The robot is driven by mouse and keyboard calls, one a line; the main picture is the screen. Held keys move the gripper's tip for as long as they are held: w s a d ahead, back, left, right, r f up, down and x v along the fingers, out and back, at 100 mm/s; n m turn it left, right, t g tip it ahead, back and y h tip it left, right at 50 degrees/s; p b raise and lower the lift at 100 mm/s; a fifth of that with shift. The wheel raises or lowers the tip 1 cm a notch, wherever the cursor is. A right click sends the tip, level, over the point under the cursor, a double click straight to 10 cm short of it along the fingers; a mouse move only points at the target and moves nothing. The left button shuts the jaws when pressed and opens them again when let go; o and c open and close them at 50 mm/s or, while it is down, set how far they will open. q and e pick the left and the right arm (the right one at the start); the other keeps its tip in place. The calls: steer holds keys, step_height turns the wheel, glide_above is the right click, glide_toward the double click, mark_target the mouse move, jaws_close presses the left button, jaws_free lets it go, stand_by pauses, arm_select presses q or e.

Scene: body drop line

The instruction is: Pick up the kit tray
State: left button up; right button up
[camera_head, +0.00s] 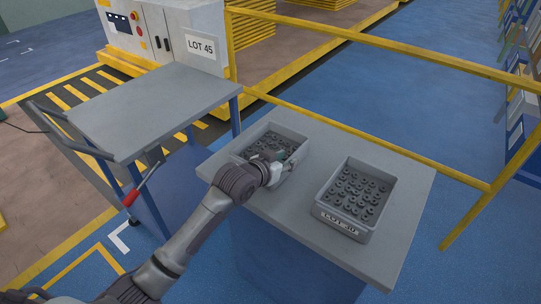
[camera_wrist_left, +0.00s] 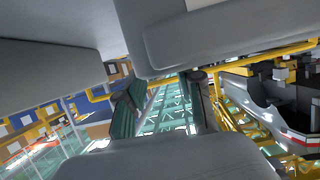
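Two grey kit trays with several dark round parts in each stand on a grey table. The left tray (camera_head: 272,132) has its near right side partly hidden by my left gripper. The right tray (camera_head: 330,212) has a label that seems to read "LOT 30". My left gripper (camera_head: 284,160) is at the left tray's near right edge, low over its rim. In the left wrist view its fingers (camera_wrist_left: 163,105) stand apart with a gap between them. Large grey surfaces fill much of that view; I cannot tell whether the fingers touch the tray. My right gripper is not in view.
The table (camera_head: 405,170) has bare room right of the trays. A grey-topped cart (camera_head: 150,105) with a dark handle stands to the left, its top empty. A yellow rail (camera_head: 375,40) runs behind, with a "LOT 45" cabinet (camera_head: 180,30) at the back left.

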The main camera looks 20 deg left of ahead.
mark_target(290, 158)
arm_select(q)
steer(key=shift+x, duration=1.5)
jaws_close()
